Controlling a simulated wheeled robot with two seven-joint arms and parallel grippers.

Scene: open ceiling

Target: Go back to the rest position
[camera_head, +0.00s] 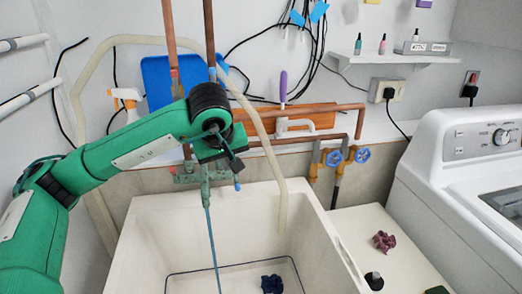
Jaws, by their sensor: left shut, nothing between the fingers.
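My left arm comes in from the left, green with black joints. My left gripper (236,164) is at the end of it, small and dark in this view. It is shut and empty, above the back part of the white sink (145,240) and in front of the wall pipes. Part of the gripper is hidden by its own wrist. My right gripper is not in view.
Copper pipes (290,112) and valves with blue handles (334,158) are close behind the gripper. A white washing machine (430,165) stands at the right. A dark cloth (271,284) lies in the sink, and a purple cloth (384,241) lies on the ledge.

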